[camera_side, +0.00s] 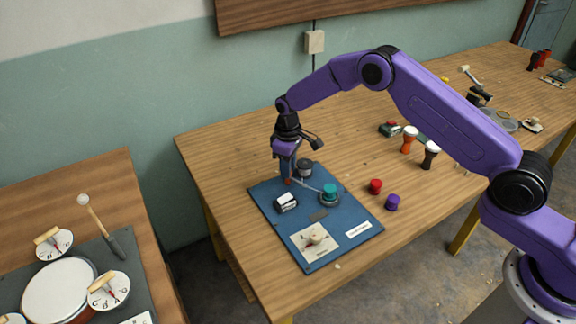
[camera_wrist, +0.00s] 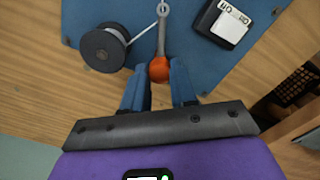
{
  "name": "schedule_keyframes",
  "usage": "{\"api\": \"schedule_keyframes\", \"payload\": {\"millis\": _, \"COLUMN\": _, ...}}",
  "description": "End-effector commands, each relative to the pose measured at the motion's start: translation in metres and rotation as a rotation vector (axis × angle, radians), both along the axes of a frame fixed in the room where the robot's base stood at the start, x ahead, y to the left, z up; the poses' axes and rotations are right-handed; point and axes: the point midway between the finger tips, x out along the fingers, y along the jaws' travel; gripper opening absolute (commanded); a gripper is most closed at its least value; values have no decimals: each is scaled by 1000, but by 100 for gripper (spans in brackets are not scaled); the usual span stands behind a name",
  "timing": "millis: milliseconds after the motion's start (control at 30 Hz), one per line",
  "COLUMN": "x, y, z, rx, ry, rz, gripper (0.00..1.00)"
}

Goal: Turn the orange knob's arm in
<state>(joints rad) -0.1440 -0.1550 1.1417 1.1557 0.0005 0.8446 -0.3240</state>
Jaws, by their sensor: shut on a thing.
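The orange knob (camera_wrist: 159,69) sits at the end of a grey metal arm (camera_wrist: 161,38) over the blue board (camera_side: 326,248). My gripper (camera_wrist: 160,80) has its two blue fingers on either side of the knob, shut on it. In the side view my gripper (camera_side: 289,178) reaches down at the far left part of the board, and the knob (camera_side: 288,181) shows only as a small orange-red spot there. The arm's other end has a small ring in the wrist view, near the top edge.
A dark spool with pale cord (camera_wrist: 103,47) stands close left of the knob in the wrist view. A black and white block (camera_wrist: 230,23) lies to its right. On the board are a teal knob (camera_side: 330,190) and a dial plate (camera_side: 314,241). Red (camera_side: 375,186) and purple (camera_side: 392,202) pieces stand beside it.

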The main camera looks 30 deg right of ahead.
Motion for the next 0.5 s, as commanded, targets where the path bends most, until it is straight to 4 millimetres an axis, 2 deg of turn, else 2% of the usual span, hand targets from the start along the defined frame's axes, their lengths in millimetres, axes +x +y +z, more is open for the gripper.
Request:
{"api": "schedule_keyframes", "payload": {"millis": 367, "x": 1, "y": 0, "z": 1, "rx": 0, "ry": -3, "rz": 6, "gripper": 0}}
{"api": "schedule_keyframes", "payload": {"millis": 400, "x": 1, "y": 0, "z": 1, "rx": 0, "ry": -3, "rz": 6, "gripper": 40}}
{"api": "schedule_keyframes", "payload": {"millis": 433, "x": 1, "y": 0, "z": 1, "rx": 0, "ry": -3, "rz": 5, "gripper": 50}}
{"api": "schedule_keyframes", "payload": {"millis": 500, "x": 1, "y": 0, "z": 1, "rx": 0, "ry": -2, "rz": 5, "gripper": 53}}
